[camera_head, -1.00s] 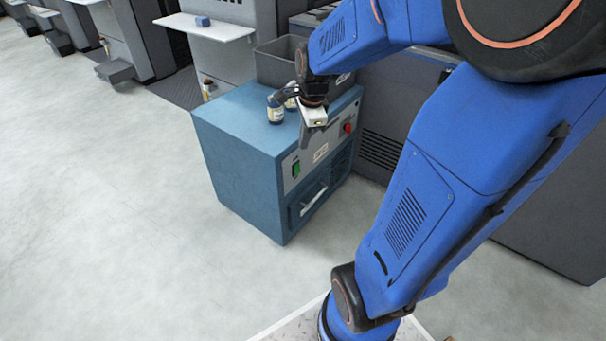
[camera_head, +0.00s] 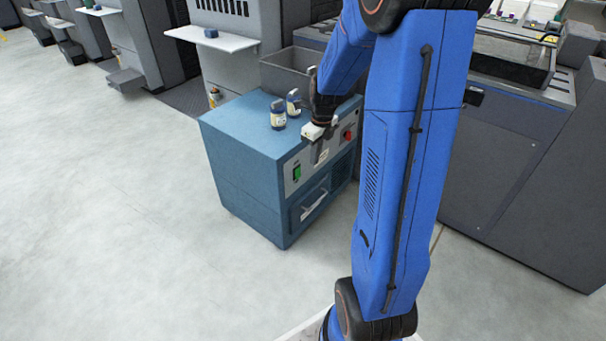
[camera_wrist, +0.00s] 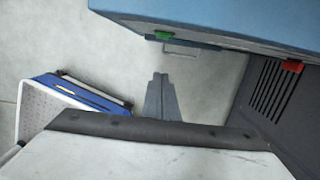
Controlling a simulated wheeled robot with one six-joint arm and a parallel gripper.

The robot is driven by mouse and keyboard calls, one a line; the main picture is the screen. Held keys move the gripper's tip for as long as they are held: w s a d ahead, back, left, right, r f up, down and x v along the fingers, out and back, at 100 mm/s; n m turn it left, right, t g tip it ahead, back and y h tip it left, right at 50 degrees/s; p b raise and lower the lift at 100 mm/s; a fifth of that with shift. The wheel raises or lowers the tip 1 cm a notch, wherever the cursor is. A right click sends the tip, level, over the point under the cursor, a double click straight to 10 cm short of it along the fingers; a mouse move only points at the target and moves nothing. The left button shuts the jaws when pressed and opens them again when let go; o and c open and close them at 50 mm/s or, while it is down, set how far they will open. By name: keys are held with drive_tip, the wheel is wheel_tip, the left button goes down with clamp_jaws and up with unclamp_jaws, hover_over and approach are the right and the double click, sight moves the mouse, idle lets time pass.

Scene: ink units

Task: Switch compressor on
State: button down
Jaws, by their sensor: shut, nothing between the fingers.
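The compressor is a blue cabinet (camera_head: 245,180) in the head view, with a grey front panel. The panel carries a green switch (camera_head: 297,173) at its left and a red knob (camera_head: 348,135) at its right. The wrist view shows the green switch (camera_wrist: 163,36) and the red knob (camera_wrist: 292,66) on the underside edge of the blue body. My gripper (camera_head: 319,157) is shut and empty, pointing down in front of the panel between switch and knob. In the wrist view its fingertips (camera_wrist: 160,76) lie just below the green switch in the picture, apparently apart from it.
Dark grey machines (camera_head: 500,150) stand to the right, and more line the back left. The floor left of the cabinet (camera_head: 110,220) is clear.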

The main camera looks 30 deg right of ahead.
sight(298, 173)
drive_tip(key=shift+w+a+f, duration=0.3)
drive_tip(key=shift+w+f, duration=0.55)
drive_tip(key=shift+f, duration=0.9)
drive_tip(key=shift+w+a+f, duration=0.25)
drive_tip(key=shift+w+f, duration=0.55)
drive_tip(key=shift+f, duration=0.9)
drive_tip(key=shift+w+a+f, duration=0.3)
drive_tip(key=shift+w+f, duration=0.55)
drive_tip(key=shift+f, duration=0.9)
drive_tip(key=shift+w+a+f, duration=0.1)
drive_tip(key=shift+w+a, duration=0.05)
drive_tip(key=shift+w, duration=0.05)
drive_tip(key=shift+r, duration=0.8)
